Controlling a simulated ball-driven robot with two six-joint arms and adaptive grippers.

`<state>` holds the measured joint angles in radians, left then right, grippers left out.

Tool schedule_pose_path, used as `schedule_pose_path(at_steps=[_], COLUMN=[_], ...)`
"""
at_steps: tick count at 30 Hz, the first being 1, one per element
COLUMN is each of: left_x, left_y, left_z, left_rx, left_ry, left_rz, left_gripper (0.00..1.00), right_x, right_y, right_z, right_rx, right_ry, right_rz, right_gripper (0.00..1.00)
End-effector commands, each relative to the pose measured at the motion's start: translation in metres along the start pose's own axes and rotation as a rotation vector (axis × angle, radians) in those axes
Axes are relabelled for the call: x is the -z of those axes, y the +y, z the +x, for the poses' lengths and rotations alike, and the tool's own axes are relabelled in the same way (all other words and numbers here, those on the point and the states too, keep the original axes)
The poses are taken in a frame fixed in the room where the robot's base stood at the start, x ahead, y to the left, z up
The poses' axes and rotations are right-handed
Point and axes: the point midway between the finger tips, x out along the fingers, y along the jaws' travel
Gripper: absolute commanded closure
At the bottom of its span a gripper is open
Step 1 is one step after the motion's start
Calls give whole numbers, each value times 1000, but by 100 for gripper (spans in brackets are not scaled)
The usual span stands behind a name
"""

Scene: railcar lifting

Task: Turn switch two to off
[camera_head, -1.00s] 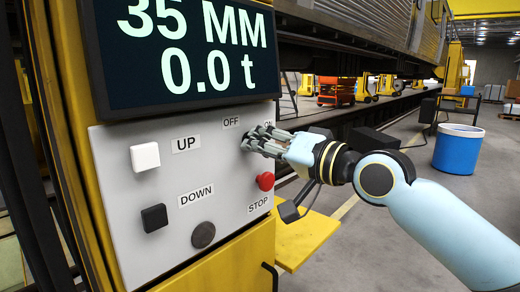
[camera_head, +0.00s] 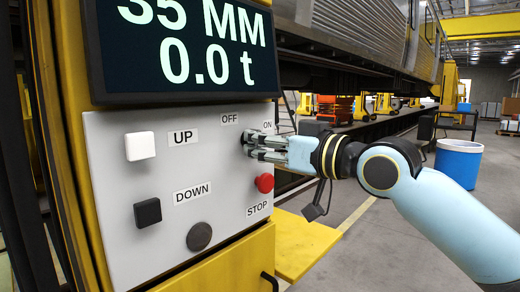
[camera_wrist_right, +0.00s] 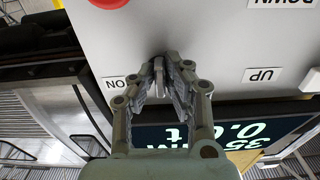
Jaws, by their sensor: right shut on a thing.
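The grey control panel (camera_head: 165,245) carries a rotary switch between its OFF label (camera_head: 230,119) and ON label (camera_head: 268,126). My right gripper (camera_head: 252,146) is at this switch and hides most of it in the head view. In the right wrist view, the gripper's fingers (camera_wrist_right: 160,82) are closed around the switch's narrow grey handle (camera_wrist_right: 158,66). The ON label (camera_wrist_right: 115,82) is just left of the fingers there. The OFF label is hidden in that view. The switch's exact angle is hard to tell. My left gripper is not in view.
The panel also has a white UP button (camera_head: 140,146), a black DOWN button (camera_head: 147,212), a red STOP button (camera_head: 264,183) just below my right gripper, and a dark round knob (camera_head: 199,236). A display (camera_head: 185,50) above reads 35 MM and 0.0 t. A blue bin (camera_head: 458,163) stands right.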

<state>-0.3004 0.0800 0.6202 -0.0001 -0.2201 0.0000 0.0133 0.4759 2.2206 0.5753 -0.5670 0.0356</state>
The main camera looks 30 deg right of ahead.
Motion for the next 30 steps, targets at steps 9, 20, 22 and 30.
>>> schedule_pose_path(at_steps=[9,20,22,30], left_x=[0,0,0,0], left_y=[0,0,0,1], left_z=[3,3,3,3], left_rx=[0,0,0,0], left_ry=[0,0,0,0], left_rz=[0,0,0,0], left_gripper=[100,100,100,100], right_x=[-2,-1,-1,0], right_y=[0,1,1,0], right_z=[0,0,0,0], right_rx=[-1,-1,-1,0], right_ry=[-4,-4,-4,-2], right_rz=[-52,-53,-53,-52], right_gripper=[100,86,77,66])
